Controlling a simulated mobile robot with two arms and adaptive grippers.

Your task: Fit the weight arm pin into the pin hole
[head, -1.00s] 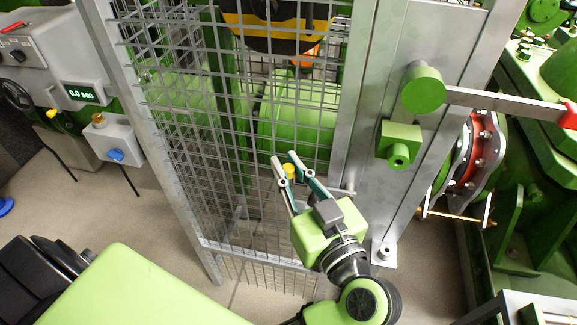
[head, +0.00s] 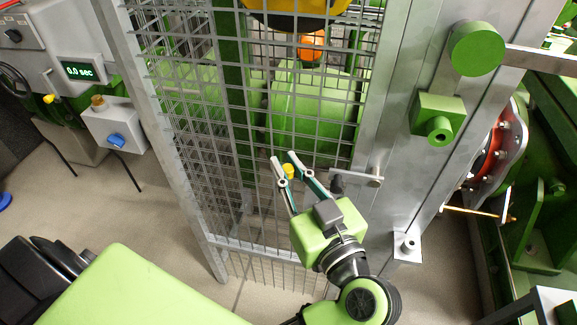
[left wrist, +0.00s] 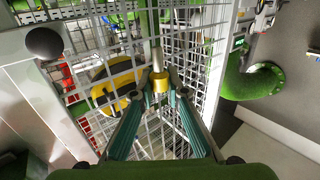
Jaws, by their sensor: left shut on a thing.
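My left gripper (head: 288,160) is in front of the wire mesh, its two fingers closed around a small yellow-capped pin (head: 289,172). In the left wrist view the gripper (left wrist: 160,85) grips the pin's yellow head (left wrist: 160,82), and a thin grey shank points away from it. A green block (head: 438,112) on the grey post has a round boss with a dark hole (head: 439,136); it is to the right of and above the gripper, well apart. The weight arm (head: 540,58) is a grey bar running right from the green round hub (head: 476,48). My right gripper is not in view.
A mesh guard (head: 200,130) stands directly behind the gripper. A grey latch bar (head: 362,177) sticks out from the post (head: 385,150) just right of the fingers. A grey control box (head: 113,125) is at left. The floor (head: 80,215) is open at left.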

